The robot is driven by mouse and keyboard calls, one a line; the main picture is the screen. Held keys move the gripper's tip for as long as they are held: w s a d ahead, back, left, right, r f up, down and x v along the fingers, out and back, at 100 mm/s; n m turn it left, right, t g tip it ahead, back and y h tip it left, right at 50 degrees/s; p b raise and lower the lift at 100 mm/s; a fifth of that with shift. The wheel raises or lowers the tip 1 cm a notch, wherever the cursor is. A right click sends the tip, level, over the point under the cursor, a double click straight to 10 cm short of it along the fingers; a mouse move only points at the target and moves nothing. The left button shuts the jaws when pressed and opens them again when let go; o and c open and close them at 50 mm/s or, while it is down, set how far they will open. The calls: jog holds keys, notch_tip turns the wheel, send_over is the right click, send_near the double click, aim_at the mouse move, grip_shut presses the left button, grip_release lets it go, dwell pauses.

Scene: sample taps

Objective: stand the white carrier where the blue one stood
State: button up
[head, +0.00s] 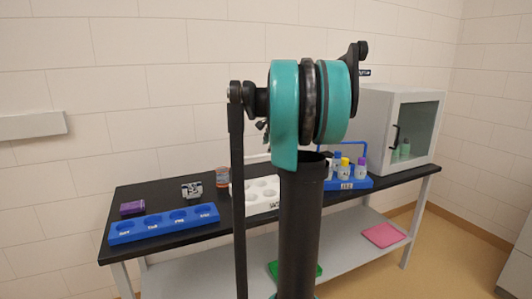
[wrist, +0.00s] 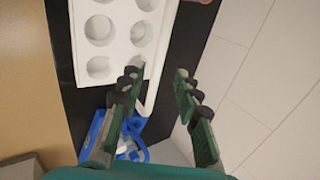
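The white carrier (head: 262,194) stands on the black bench behind my arm, which hides part of it. In the wrist view the white carrier (wrist: 97,66) shows empty round wells and a raised white bar along its right side. The blue carrier (head: 348,183) stands to its right on the bench, with a blue handle and several capped bottles; in the wrist view it (wrist: 97,126) is partly hidden by a finger. My gripper (wrist: 158,72) is open over the white carrier's bar side. The bar passes between the fingers in the picture; I cannot tell its depth, and no grip shows.
A blue labelled rack (head: 165,224) lies at the bench's left front. A purple box (head: 132,208), a small device (head: 192,190) and a brown jar (head: 223,177) are behind it. A glass-door cabinet (head: 408,130) stands at right. A pink item (head: 381,235) lies on the lower shelf.

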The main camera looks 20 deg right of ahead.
jog(key=shift+v, duration=2.1)
jog(key=s+a+f+n+g, duration=0.1)
jog(key=s+a+f+n, duration=0.3)
jog(key=s+a+f, duration=0.3)
jog(key=s+a+f+n, duration=0.4)
jog(key=a+f, duration=0.3)
jog(key=f, duration=0.2)
jog(key=s+a+f+n, duration=0.3)
jog(key=s+f+n, duration=0.1)
jog(key=s+f, duration=0.4)
jog(key=s+a+f+n+g, duration=0.1)
jog(key=s+a+f+n, duration=0.3)
jog(key=s+f, duration=0.5)
jog(key=s+n, duration=0.1)
jog(key=s, duration=0.2)
jog(key=shift+s+n+g, duration=0.3)
jog(key=shift+a, duration=0.1)
